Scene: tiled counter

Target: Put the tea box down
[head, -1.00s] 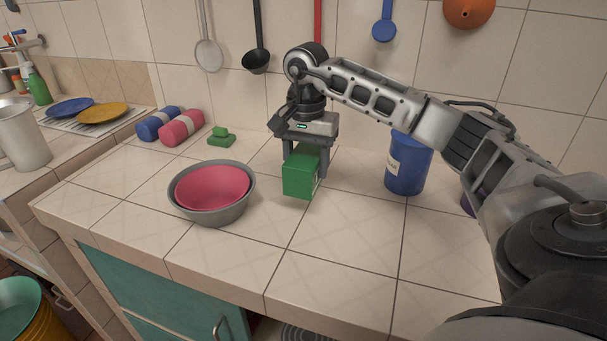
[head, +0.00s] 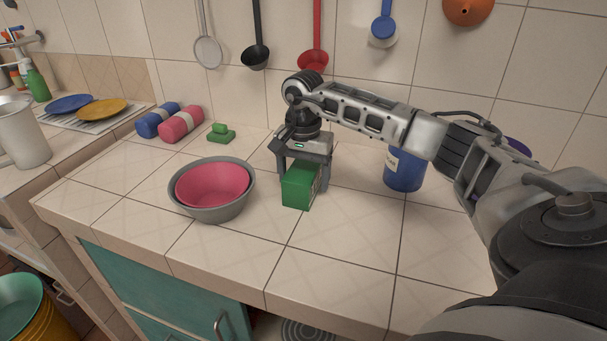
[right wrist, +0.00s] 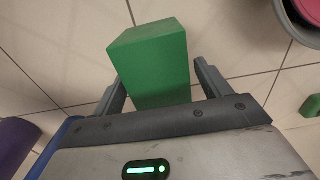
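The green tea box (head: 297,190) appears to rest upright on the tiled counter, right of the grey and pink bowls. It also shows in the right wrist view (right wrist: 150,62), between the two fingers. My right gripper (head: 304,181) is above and around the box, pointing down, with one finger on each side. In the right wrist view the fingers look spread, with a narrow gap beside the box, so the gripper is open. The box's underside is hidden. My left gripper is not in view.
A pink bowl (head: 212,184) sits inside a grey bowl (head: 222,214) to the left. A blue canister (head: 403,172) stands to the right behind my arm. Small green blocks (head: 221,136) and blue and pink rolls (head: 181,126) lie at the back left. The front counter is clear.

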